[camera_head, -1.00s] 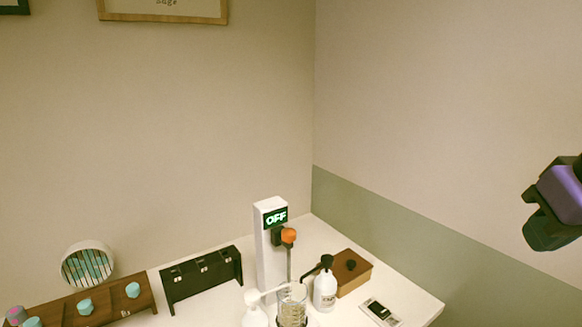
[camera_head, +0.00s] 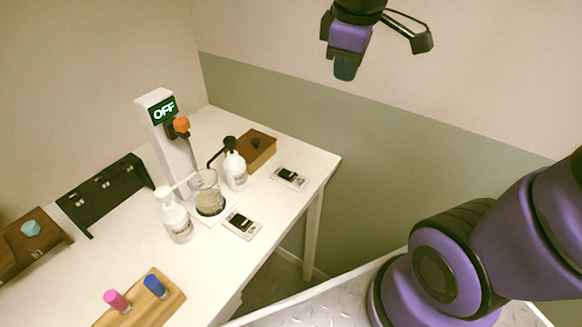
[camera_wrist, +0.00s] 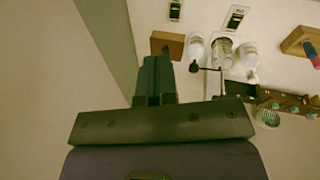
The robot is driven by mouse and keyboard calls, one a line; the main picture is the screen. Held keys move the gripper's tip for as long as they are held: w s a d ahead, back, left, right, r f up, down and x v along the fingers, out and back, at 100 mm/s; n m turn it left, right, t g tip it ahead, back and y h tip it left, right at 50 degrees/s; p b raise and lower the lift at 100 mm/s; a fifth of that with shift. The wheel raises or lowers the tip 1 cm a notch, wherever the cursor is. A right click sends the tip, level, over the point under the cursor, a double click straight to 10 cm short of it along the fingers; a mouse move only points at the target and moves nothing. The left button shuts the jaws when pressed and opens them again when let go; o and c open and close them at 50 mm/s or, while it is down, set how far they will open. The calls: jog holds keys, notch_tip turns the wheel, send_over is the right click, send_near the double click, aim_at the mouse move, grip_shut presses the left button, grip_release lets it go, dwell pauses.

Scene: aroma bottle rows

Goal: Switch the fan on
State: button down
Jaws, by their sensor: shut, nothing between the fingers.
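A round fan with pale slats (camera_wrist: 268,117) shows in the wrist view near the far racks; it is outside the current head view. Two small pale plates with dark switches lie on the white table (camera_head: 318,162): one near the right edge (camera_head: 290,177), one in front of the beaker (camera_head: 241,224). They also show in the wrist view (camera_wrist: 175,10) (camera_wrist: 235,18). I cannot read their labels or tell which serves the fan. My gripper (camera_head: 345,70) is shut and empty, raised above and right of the table, touching nothing.
A white stirrer column (camera_head: 172,135) with an OFF display stands behind a beaker (camera_head: 207,195). A brown box (camera_head: 258,150) sits behind the right plate. A wooden rack (camera_head: 140,303) holds pink and blue bottles.

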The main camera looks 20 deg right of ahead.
jog(key=w+a+f+n+g, duration=0.2)
jog(key=w+a+f+n, duration=0.1)
jog(key=w+f+n, duration=0.6)
jog(key=n+g, duration=0.2)
jog(key=n, duration=0.5)
send_over(292, 175)
jog(key=w+a, duration=0.1)
jog(key=w, duration=0.1)
notch_tip(292, 175, down, 10)
jog(key=f, duration=0.4)
jog(key=s+f, duration=0.1)
jog(key=f, duration=0.4)
jog(key=d+f, duration=0.1)
jog(key=f, duration=0.3)
jog(key=shift+s+f, duration=0.3)
jog(key=shift+s+f, duration=0.15)
jog(key=shift+f, duration=0.1)
